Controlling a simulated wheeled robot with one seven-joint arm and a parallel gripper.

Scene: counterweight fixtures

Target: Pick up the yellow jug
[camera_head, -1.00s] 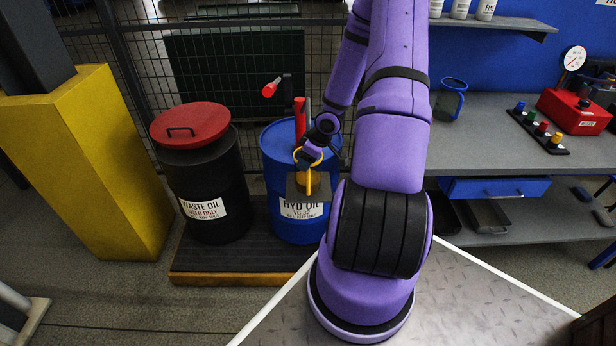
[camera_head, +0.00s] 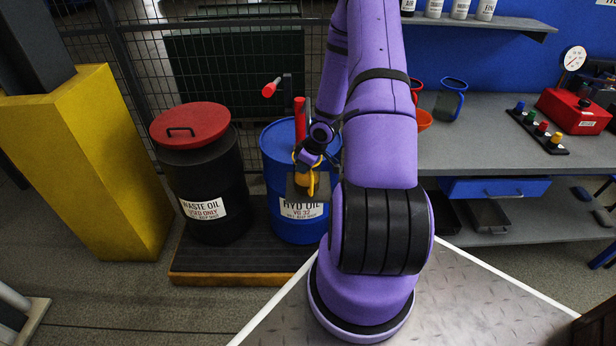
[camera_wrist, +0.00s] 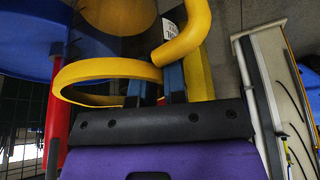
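The yellow jug (camera_head: 304,180) is on a small dark ledge at the front of the blue drum (camera_head: 279,150), partly hidden by my gripper (camera_head: 308,163). In the wrist view, the jug (camera_wrist: 85,70) shows its round open rim at the left and its thick curved handle at the upper right. My two blue-grey fingers point at the handle's end and stand apart with a visible gap. Their tips are hidden behind the yellow handle and rim. I cannot tell whether they touch the jug.
A black drum with a red lid (camera_head: 190,125) stands left of the blue drum, on a low dark pallet (camera_head: 231,258). A red pump tube (camera_head: 300,118) rises from the blue drum. A yellow post (camera_head: 85,160) is farther left. A workbench (camera_head: 480,150) is at the right.

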